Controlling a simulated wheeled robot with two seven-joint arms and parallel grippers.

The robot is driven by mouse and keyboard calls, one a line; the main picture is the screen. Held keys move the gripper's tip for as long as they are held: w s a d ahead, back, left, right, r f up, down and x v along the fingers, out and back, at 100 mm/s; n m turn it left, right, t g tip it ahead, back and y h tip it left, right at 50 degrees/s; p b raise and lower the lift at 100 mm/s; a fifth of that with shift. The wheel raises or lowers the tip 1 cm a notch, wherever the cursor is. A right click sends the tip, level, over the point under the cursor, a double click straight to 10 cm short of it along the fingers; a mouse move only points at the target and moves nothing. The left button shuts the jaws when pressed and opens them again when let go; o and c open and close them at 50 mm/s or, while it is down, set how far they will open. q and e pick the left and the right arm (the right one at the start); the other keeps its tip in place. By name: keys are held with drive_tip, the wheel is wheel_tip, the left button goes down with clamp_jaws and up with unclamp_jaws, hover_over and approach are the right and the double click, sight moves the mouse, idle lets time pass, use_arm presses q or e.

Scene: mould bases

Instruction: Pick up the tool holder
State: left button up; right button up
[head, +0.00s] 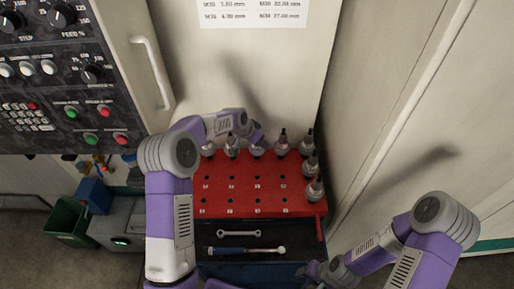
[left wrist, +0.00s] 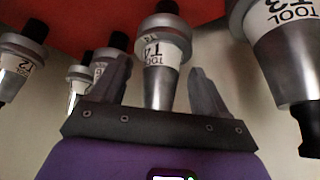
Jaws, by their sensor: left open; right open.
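Several grey metal tool holders with dark tips stand in the back row and right side of the red rack (head: 240,185). My left gripper (head: 258,132) is at the back row in the head view, partly covering one tool holder (head: 258,150). In the left wrist view, the open fingers of my left gripper (left wrist: 160,92) stand on either side of a tool holder (left wrist: 164,50) labelled TOOL T4, with gaps on both sides. My right gripper (head: 318,272) is low at the front right, away from the holders, and empty.
Other tool holders stand close beside in the left wrist view, one labelled T3 (left wrist: 285,50) on the right. A wrench (head: 240,233) and another hand tool (head: 246,250) lie in the open drawer below. A control panel (head: 60,80) is at left; a cabinet wall (head: 400,100) stands at right.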

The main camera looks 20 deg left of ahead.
use_arm(q)
clamp_jaws()
idle(0.4)
drive_tip(key=shift+w+r, duration=0.1)
drive_tip(key=shift+r, duration=0.15)
